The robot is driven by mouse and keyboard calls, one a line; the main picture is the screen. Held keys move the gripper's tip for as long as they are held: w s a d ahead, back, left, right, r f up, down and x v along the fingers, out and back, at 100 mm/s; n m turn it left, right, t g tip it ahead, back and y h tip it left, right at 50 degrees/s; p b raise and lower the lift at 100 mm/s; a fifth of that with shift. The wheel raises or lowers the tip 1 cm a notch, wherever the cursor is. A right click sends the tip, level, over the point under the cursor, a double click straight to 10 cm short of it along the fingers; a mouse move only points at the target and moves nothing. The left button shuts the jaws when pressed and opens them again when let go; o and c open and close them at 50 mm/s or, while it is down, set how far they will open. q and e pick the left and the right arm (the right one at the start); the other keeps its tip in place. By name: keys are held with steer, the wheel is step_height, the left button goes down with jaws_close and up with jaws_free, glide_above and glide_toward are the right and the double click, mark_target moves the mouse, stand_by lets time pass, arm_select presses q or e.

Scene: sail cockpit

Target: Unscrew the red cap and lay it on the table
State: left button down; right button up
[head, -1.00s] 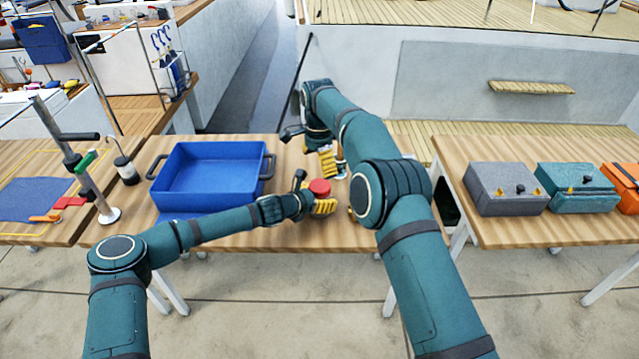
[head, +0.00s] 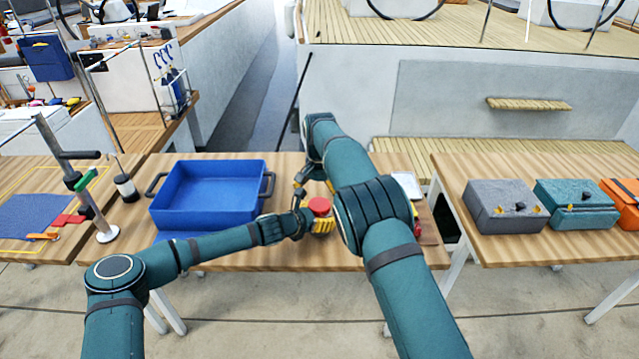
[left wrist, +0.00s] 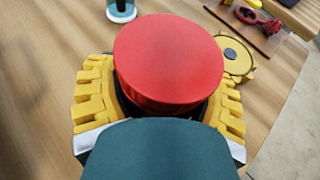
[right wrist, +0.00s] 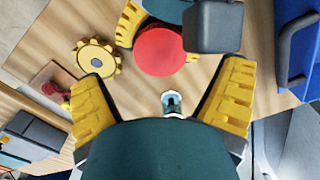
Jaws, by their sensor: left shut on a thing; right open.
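The round red cap (head: 319,206) sits on top of a container near the middle of the table (head: 285,257). In the left wrist view the cap (left wrist: 168,62) is seen from above, with a little of the dark body below it. My left gripper (head: 316,224) is shut around that container below the cap, with a yellow finger on each side. My right gripper (head: 313,186) is open and empty beyond the cap. In the right wrist view the cap (right wrist: 160,50) lies ahead of my open fingers, apart from them.
A blue crate (head: 210,223) stands left of the cap. A small teal-and-clear item (right wrist: 172,103) and a yellow toothed wheel (right wrist: 97,60) are near the cap. A red item (left wrist: 262,24) lies on a brown board. Bare wood shows around them.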

mark_target(319, 204)
steer(key=shift+f, duration=2.35)
steer(key=c, duration=1.3)
steer(key=shift+n, duration=1.5)
steer(key=o, duration=1.2)
